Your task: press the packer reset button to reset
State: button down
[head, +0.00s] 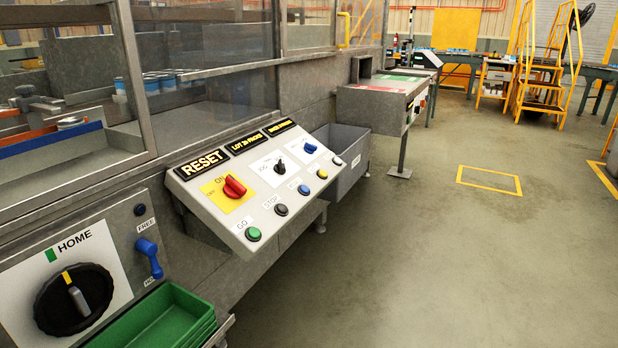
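The sloped control panel (262,190) juts from the machine front in the middle of the head view. A lit black display (203,163) on its upper left reads RESET. The labels by the last three are too small to read, so I cannot tell which is the reset button. My gripper is not in view.
A red rotary switch (235,187) on a yellow plate and two smaller knobs sit above the buttons. A HOME dial (73,299), a blue lever (149,257) and green trays (158,318) are at lower left. A grey bin (345,160) stands behind the panel. Floor at right is clear.

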aim_at(304, 188)
jog(key=i+l, duration=0.25)
jog(key=i, duration=0.15)
jog(key=i+l, duration=0.2)
jog(key=i, duration=0.2)
jog(key=i+l+u, duration=0.1)
jog(key=i+l, duration=0.15)
jog(key=i, duration=0.2)
